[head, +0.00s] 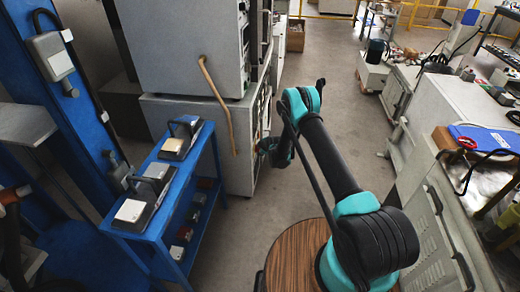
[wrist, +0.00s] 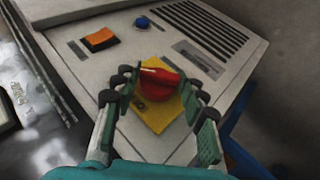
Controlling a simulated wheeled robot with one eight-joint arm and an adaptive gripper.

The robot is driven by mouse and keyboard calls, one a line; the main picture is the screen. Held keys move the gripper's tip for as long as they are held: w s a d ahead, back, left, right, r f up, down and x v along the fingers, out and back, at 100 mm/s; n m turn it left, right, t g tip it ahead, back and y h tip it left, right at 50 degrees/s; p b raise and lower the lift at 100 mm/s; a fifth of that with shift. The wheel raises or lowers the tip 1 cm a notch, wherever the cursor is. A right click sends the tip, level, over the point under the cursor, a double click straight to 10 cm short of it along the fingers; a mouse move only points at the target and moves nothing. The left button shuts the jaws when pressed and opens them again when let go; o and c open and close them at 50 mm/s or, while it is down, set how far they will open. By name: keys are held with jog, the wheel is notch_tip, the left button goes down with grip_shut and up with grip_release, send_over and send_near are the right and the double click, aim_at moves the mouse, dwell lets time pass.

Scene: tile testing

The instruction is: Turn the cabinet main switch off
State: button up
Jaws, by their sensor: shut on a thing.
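The main switch is a red rotary knob (wrist: 158,84) on a square yellow plate (wrist: 150,116), set in the light grey cabinet panel (wrist: 140,65) in the wrist view. The plate sits at a slant in the picture. The red handle bar points roughly left to right. My gripper (wrist: 160,91) is at the knob, with one finger on each side, shut on it. In the head view my gripper (head: 268,146) is small and dark beside the grey cabinet (head: 180,112); the switch is hidden there.
The panel also bears an orange rocker (wrist: 100,39), a blue button (wrist: 142,22), a label window (wrist: 198,60) and vent slots. In the head view, a blue cart (head: 150,236) with devices stands left, a workbench (head: 440,215) stands right, and open floor lies between.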

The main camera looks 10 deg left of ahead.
jog(key=shift+s+t, duration=0.1)
jog(key=shift+t, duration=0.4)
jog(key=o, duration=1.2)
jog(key=shift+c, duration=0.2)
notch_tip(320, 180, up, 10)
